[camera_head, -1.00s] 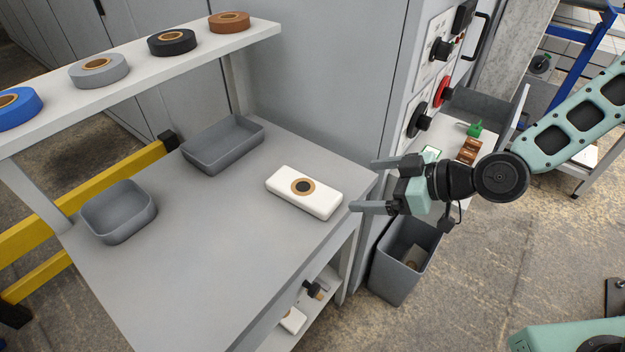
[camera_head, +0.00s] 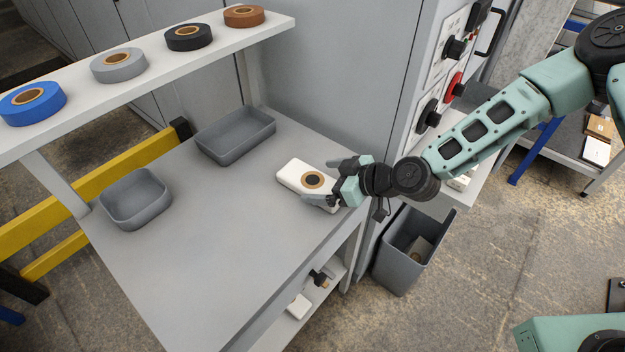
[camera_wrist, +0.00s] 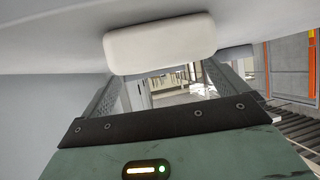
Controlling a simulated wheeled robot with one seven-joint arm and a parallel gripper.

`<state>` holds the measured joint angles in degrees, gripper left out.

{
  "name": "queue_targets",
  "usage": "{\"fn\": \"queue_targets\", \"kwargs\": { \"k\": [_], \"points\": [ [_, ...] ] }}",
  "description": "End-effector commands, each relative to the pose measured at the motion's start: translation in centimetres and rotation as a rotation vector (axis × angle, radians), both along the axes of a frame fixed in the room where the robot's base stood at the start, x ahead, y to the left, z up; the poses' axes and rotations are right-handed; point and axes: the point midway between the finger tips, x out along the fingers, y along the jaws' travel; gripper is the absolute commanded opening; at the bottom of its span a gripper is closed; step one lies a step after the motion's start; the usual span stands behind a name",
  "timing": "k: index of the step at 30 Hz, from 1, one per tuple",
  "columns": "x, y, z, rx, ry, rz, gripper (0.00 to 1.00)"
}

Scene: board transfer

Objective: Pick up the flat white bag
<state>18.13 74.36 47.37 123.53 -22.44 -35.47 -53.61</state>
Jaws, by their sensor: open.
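The flat white bag (camera_head: 297,172) lies on the grey table near its right edge, with a round tan and black disc on its top. In the wrist view the white bag (camera_wrist: 160,43) shows as a pale rounded block ahead of my gripper. My gripper (camera_head: 320,182) is at the bag's right end, its two fingers apart, one on the far side and one on the near side. In the wrist view the fingers (camera_wrist: 168,88) stand wide apart with the bag beyond or between them. I cannot tell whether either finger touches it.
Two grey trays, one at the back (camera_head: 236,138) and one at the left (camera_head: 135,200), stand on the table (camera_head: 215,260). A shelf (camera_head: 80,92) with several tape rolls runs above the table's back left. A grey cabinet (camera_head: 330,70) stands behind. A grey bin (camera_head: 400,275) is on the floor at right.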

Motion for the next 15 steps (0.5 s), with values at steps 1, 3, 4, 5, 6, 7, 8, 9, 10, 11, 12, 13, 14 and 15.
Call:
{"fn": "queue_targets", "kwargs": {
  "k": [1, 3, 4, 5, 6, 7, 8, 9, 10, 11, 12, 13, 14, 15],
  "points": [
    [0.3, 0.7, -0.1, 0.002, 0.001, 0.001, 0.98],
    [0.6, 1.3, -0.5, 0.001, 0.0, 0.002, 0.98],
    [0.7, 1.4, -0.7, 0.001, -0.001, 0.001, 0.98],
    [0.7, 1.6, -0.8, 0.001, 0.0, 0.001, 0.98],
    [0.8, 1.7, -0.9, 0.001, 0.0, 0.001, 0.98],
    [0.8, 1.7, -0.9, 0.001, 0.0, 0.001, 0.98],
    [0.8, 1.7, -1.0, 0.001, -0.001, 0.001, 0.98],
    [0.8, 1.7, -1.0, 0.001, -0.001, 0.001, 0.98],
    [0.8, 1.7, -1.0, 0.001, -0.001, 0.001, 0.98],
    [0.8, 1.7, -1.0, 0.001, -0.001, 0.001, 0.98],
    [0.8, 1.7, -1.0, 0.001, -0.001, 0.001, 0.98],
    [0.8, 1.7, -1.0, 0.001, -0.001, 0.001, 0.98],
    [0.8, 1.7, -1.0, 0.001, -0.001, 0.001, 0.9],
    [0.8, 1.7, -1.0, 0.001, -0.001, 0.001, 0.79]
  ]
}}
